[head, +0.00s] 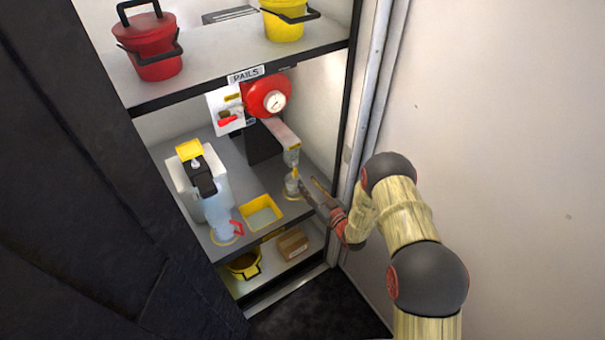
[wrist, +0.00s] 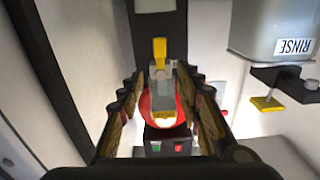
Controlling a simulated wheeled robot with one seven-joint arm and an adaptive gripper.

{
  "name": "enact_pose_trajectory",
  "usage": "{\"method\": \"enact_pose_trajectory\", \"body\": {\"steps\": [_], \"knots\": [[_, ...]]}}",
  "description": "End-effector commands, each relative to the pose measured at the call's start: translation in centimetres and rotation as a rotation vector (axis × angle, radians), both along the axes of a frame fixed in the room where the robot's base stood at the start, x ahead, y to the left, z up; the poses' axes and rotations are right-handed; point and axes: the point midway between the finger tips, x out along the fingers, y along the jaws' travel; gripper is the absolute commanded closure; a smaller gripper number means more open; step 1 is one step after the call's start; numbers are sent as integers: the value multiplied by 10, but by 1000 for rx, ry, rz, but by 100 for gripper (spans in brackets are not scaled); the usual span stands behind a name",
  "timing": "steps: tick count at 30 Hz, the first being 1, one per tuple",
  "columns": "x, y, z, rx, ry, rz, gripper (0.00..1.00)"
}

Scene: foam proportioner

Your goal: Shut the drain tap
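A clear tube with a yellow lever (head: 295,171) hangs under the grey arm of the red gauge unit, above a yellow ring on the middle shelf. The yellow lever also shows in the wrist view (wrist: 160,50), upright, with the clear block below it between my fingers. No label shows that this is the drain tap. My gripper (head: 308,190) is just right of the tube; in the wrist view (wrist: 165,85) its fingers are spread on both sides, with gaps and nothing held. Whether a finger touches the tube cannot be told.
The red gauge unit (head: 268,97) stands behind. A white container (head: 214,178), a yellow tray (head: 262,212) and a jug with a red handle (head: 226,231) stand left. A RINSE tank (wrist: 268,25) is at right in the wrist view. The cabinet's right post (head: 362,90) is close to my arm.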

Motion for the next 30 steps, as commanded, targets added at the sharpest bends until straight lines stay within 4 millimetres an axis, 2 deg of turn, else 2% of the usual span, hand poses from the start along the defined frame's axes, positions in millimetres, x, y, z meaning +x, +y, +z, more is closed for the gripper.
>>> {"method": "enact_pose_trajectory", "body": {"steps": [15,26,30], "knots": [[56,38,-1,1,1,0,65],[61,42,0,1,3,-1,65],[61,41,0,0,2,-1,72]]}}
